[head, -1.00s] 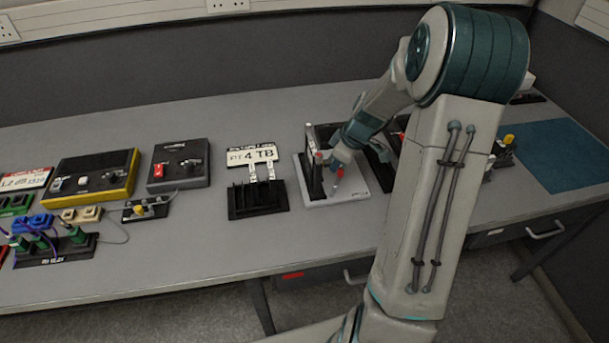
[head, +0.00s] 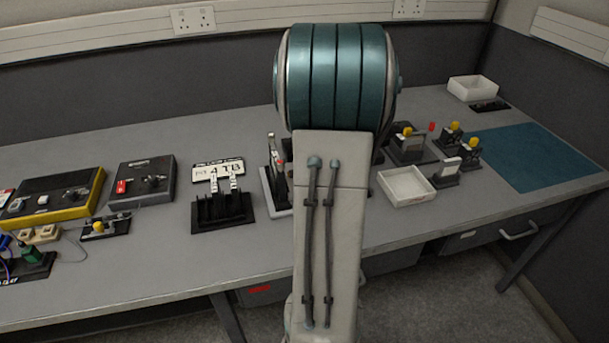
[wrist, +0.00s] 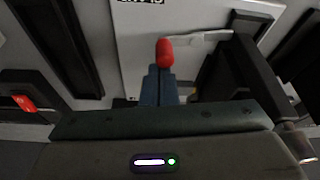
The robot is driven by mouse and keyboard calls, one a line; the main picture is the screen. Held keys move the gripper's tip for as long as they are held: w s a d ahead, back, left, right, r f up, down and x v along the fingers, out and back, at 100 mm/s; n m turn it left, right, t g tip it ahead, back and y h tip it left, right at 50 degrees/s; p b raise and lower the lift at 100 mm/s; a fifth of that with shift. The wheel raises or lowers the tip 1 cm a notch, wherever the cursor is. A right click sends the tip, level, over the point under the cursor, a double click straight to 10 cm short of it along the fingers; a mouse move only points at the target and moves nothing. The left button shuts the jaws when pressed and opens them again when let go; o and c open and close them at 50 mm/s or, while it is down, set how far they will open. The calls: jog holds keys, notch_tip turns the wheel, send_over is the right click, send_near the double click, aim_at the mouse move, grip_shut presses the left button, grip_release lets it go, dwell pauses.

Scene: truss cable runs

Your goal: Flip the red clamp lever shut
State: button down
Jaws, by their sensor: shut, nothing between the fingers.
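The red clamp lever's rounded red grip (wrist: 165,52) shows in the wrist view, just beyond my fingertips, over a pale base plate (wrist: 145,65). My gripper (wrist: 160,76) has its blue fingers together, with nothing between them. The fingertips overlap the lower end of the red grip in the picture; I cannot tell whether they touch it. In the head view my arm hides the gripper and most of the clamp fixture. Only the fixture's left side, with a black post (head: 272,172) and a small red part (head: 280,161), shows there.
Dark frame bars (wrist: 245,72) stand to the right of the fingers. A red tag (wrist: 24,103) is at the left. On the bench, a plate stand (head: 222,212) is left of the fixture. A white tray (head: 407,187) and yellow-knobbed devices (head: 408,148) are to the right.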

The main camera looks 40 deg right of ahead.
jog(key=shift+d+b, duration=0.35)
jog(key=shift+d, duration=0.2)
jog(key=p+v, duration=0.5)
jog(key=v, duration=0.5)
jog(key=shift+s, duration=0.1)
dwell(0.3)
